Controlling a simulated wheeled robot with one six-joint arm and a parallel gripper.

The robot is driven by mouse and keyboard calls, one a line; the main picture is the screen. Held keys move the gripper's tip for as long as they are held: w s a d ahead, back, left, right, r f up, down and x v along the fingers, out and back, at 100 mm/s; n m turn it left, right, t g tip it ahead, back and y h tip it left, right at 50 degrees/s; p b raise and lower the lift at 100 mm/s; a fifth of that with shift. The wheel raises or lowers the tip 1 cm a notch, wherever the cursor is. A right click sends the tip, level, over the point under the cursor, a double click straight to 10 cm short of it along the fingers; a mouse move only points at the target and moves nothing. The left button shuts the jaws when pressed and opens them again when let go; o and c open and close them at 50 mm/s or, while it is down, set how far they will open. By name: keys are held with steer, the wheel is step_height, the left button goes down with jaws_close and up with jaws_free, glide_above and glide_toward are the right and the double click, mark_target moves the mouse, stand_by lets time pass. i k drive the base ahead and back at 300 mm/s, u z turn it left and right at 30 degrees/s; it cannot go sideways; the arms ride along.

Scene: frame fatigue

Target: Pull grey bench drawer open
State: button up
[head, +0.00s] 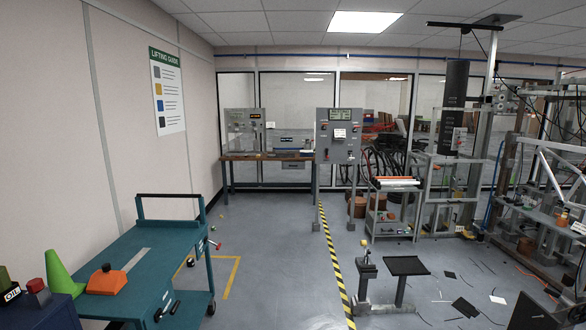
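The grey bench drawer (293,164) appears to be the small grey front under the top of the workbench (240,156) at the far wall. The drawer front looks flush with the bench, but it is small and far off, so I cannot tell for sure whether it is shut. A grey control cabinet (338,150) stands just right of it and hides the bench's right part. My gripper is not in view.
A teal cart (150,245) with an orange block (106,280) stands at the left front. A yellow-black floor stripe (334,262) runs toward the cabinet. The floor between cart and stripe is mostly clear, with small items near the cart. Equipment crowds the right.

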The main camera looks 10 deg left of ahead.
mark_target(286, 164)
steer(key=u, duration=0.1)
steer(key=i, duration=0.85)
steer(key=u, duration=0.3)
steer(key=i, duration=2.25)
steer(key=u, duration=0.3)
steer(key=i, duration=4.75)
steer(key=z, duration=0.45)
steer(key=i, duration=2.2)
steer(key=z, duration=0.2)
